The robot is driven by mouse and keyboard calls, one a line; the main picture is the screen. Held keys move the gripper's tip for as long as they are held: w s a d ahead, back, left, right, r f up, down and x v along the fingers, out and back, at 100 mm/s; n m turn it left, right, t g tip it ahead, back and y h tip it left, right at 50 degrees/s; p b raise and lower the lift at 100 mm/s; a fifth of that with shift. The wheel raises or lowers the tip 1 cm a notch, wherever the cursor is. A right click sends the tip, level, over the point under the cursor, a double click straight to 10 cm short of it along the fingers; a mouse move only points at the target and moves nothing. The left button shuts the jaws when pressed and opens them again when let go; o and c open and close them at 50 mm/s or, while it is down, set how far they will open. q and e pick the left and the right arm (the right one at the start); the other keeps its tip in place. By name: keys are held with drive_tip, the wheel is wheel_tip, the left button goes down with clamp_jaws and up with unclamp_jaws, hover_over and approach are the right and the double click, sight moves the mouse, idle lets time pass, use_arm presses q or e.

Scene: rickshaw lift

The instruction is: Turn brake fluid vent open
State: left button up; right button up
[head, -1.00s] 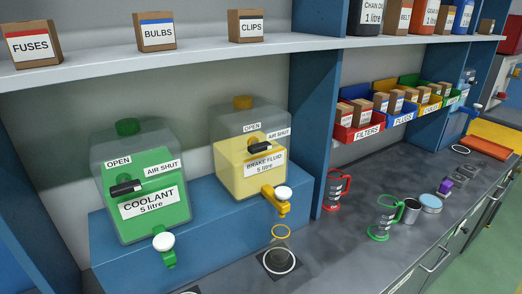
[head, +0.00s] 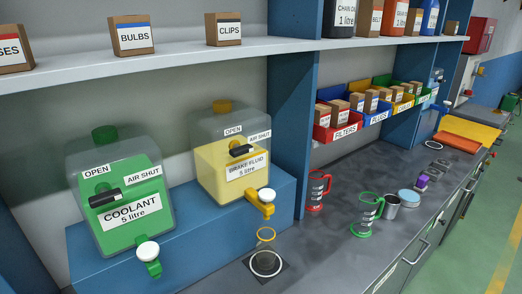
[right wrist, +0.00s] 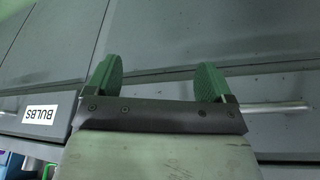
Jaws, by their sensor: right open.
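The brake fluid tank (head: 232,165) is a clear box with yellow fluid, standing on a blue ledge. Its vent, a black lever (head: 242,151) on a yellow mount, sits on the front between the OPEN label (head: 233,131) above it and the AIR SHUT label (head: 259,136) to its upper right. The lever lies nearly level, its thin end toward AIR SHUT. A yellow tap (head: 262,202) with a white knob is below. My right gripper (right wrist: 158,82) shows only in the right wrist view, open and empty before grey drawer fronts. My left gripper is not in view.
A green coolant tank (head: 121,196) with its own black lever stands at left. Red and green jugs (head: 316,190) stand on the bench at right. A shelf (head: 180,63) with small boxes runs above.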

wheel_tip(320, 180, up, 13)
drive_tip(key=w+t, duration=0.2)
drive_tip(key=w, duration=0.1)
drive_tip(key=w+a+r+t+y, duration=0.1)
drive_tip(key=w+r, duration=0.1)
drive_tip(key=w, duration=0.1)
drive_tip(key=w+a+r+t, duration=0.1)
drive_tip(key=w+a+r, duration=0.1)
drive_tip(key=w+r, duration=0.1)
drive_tip(key=w+a+r+t+y, duration=0.1)
drive_tip(key=w+a+r, duration=0.1)
drive_tip(key=w+r, duration=0.1)
drive_tip(key=shift+w+r+n+t+y, duration=0.2)
drive_tip(key=shift+w+n+t+y, duration=0.15)
drive_tip(key=shift+w, duration=0.2)
drive_tip(key=w+a+r+n+t+y, duration=0.1)
drive_tip(key=w+a+r+t+y, duration=0.15)
drive_tip(key=w+r, duration=0.5)
drive_tip(key=n+t+y, duration=0.3)
drive_tip(key=y, duration=0.1)
approach(244, 151)
drive_tip(key=p+x, duration=0.2)
drive_tip(key=x, duration=0.7)
drive_tip(key=shift+w+a+r+p, duration=0.1)
drive_tip(key=shift+w+a+p, duration=0.15)
drive_tip(key=shift+p, duration=0.15)
drive_tip(key=shift+w+a, duration=0.3)
drive_tip(key=shift+w, duration=0.3)
drive_tip(key=shift+c, duration=0.3)
